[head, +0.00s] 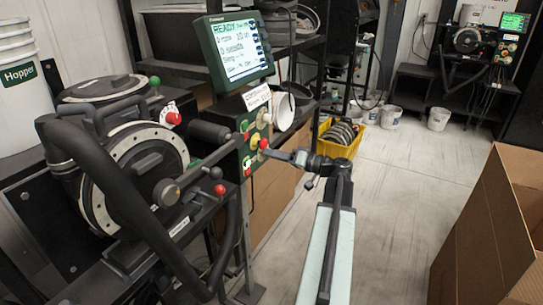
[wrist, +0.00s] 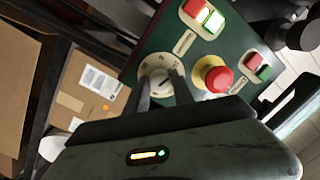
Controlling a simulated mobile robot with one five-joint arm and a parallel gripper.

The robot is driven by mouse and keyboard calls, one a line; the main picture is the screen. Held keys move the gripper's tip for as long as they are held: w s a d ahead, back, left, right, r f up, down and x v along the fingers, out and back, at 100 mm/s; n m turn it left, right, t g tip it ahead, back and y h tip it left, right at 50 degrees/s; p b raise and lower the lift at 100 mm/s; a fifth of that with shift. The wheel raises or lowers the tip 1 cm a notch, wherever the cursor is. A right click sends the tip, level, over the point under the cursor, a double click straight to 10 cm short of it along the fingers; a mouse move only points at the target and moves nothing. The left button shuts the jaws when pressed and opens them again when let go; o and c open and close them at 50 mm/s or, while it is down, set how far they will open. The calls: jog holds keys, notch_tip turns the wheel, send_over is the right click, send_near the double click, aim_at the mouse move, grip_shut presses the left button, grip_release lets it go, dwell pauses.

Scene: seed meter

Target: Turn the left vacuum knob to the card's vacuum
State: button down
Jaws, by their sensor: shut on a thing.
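The vacuum knob (wrist: 160,82) is a pale knob on a round cream dial with dark marks, on the green control panel (wrist: 135,70). My gripper (wrist: 161,84) is shut on it, with one dark finger on each side. The dial's marks are too small to read, and the fingers hide part of it. In the head view my gripper (head: 272,151) reaches the panel from the right, and I cannot make out the knob between the fingers there. A white label (head: 257,97) hangs under the screen; its text is not legible.
A red mushroom button (wrist: 212,74) on a yellow base sits just right of my fingers. Red and lit push buttons (wrist: 203,15) are above. The lit READY screen (head: 240,50) stands over the panel. A yellow bin (head: 340,140) is behind; open floor (head: 410,185) lies to the right.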

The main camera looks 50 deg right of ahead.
jog(key=m+b, duration=0.1)
jog(key=m, duration=0.4)
jog(key=m+t+b, duration=0.1)
jog(key=m, duration=0.3)
jog(key=shift+s+d+m+h, duration=0.1)
jog(key=shift+m+h, duration=0.2)
jog(key=shift+m, duration=0.4)
jog(key=c, duration=1.1)
grip_release()
jog(key=v, duration=0.8)
jog(key=shift+b, duration=0.35)
jog(key=shift+f, duration=0.1)
